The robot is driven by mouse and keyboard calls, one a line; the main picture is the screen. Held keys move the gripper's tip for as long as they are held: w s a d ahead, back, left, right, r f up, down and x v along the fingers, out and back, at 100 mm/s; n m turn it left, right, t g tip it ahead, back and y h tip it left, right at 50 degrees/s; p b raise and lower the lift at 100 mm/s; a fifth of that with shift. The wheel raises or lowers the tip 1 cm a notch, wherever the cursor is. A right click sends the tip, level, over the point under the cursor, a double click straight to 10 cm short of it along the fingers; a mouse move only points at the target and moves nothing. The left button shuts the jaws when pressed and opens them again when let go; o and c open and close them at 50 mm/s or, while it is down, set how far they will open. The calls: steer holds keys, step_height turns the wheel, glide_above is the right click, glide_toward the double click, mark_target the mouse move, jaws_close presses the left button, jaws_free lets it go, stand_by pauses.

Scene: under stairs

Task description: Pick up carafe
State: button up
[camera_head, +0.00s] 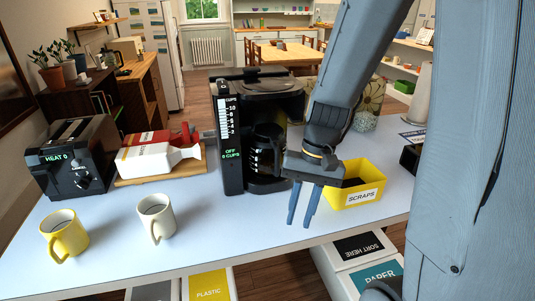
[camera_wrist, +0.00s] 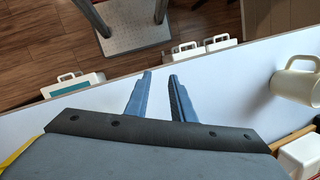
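The carafe (camera_head: 267,152) is dark glass with a black handle and lid. It stands inside the black coffee maker (camera_head: 228,140), whose panel reads "OFF 0 CUPS", in the head view. My gripper (camera_head: 302,206) is in front and to the right of the carafe, pointing down over the table's front part. Its two blue fingers are apart with nothing between them. In the wrist view the fingers (camera_wrist: 159,80) are spread over the bare white tabletop and the front edge. The carafe is not visible in the wrist view.
A yellow scraps bin (camera_head: 355,195) stands just right of my gripper. A white mug (camera_head: 156,218) and a yellow mug (camera_head: 64,235) stand at the front left. A toaster (camera_head: 75,158) and a board with cartons (camera_head: 160,160) are left of the coffee maker. The tabletop before it is clear.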

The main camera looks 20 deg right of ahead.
steer(key=shift+w+d+m+g+y, duration=0.1)
steer(key=shift+w+m+g+y, duration=0.3)
steer(key=shift+m+y, duration=0.45)
steer(key=w+r+m+y, duration=0.2)
steer(key=w+m+y, duration=0.2)
steer(key=m+t+y+b, duration=0.2)
steer(key=m+t+y, duration=0.4)
steer(key=m+y, duration=0.35)
glide_toward(270, 153)
steer(key=s+a, duration=0.3)
steer(key=a, duration=0.4)
steer(key=a+r+p, duration=0.1)
steer(key=shift+w+a+m, duration=0.15)
steer(key=shift+w+m, duration=0.15)
steer(key=shift+m, duration=0.1)
steer(key=shift+w+a+f+p, duration=0.1)
steer(key=shift+w+a+p, duration=0.15)
steer(key=shift+a, duration=0.45)
steer(key=shift+w+a+f+p, duration=0.15)
steer(key=shift+a+p, duration=0.25)
steer(key=shift+a, duration=0.35)
steer(key=shift+w+a+f+p, duration=0.1)
steer(key=shift+w+a+p, duration=0.15)
steer(key=shift+a, duration=0.45)
jaws_close()
steer(key=shift+r, duration=0.1)
